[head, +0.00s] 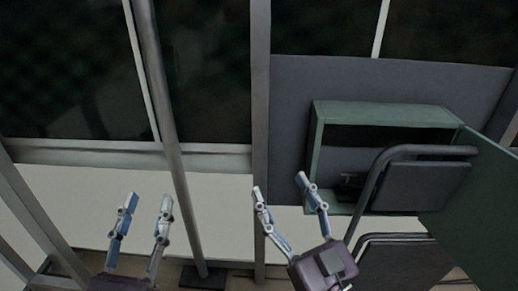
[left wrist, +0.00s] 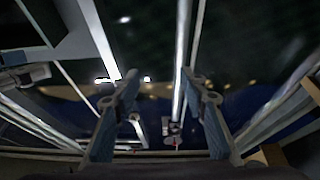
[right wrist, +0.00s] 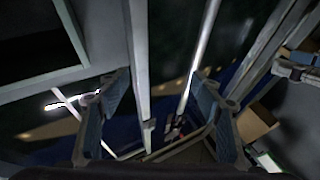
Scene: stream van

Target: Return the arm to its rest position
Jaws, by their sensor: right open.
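My left gripper (head: 143,215) is at the lower left of the head view, its two fingers pointing up and apart with nothing between them. In the left wrist view its fingers (left wrist: 160,105) are also spread and empty. My right gripper (head: 281,190) is right of it in the head view, fingers spread with a clear gap. In the right wrist view its fingers (right wrist: 157,100) stand apart and hold nothing.
A green open cabinet (head: 390,115) is on the wall at the right, with a dark object (head: 350,183) inside. Chairs (head: 425,185) stand in front of it. A grey vertical pole (head: 172,130) rises between my grippers. Dark windows (head: 60,70) fill the upper left.

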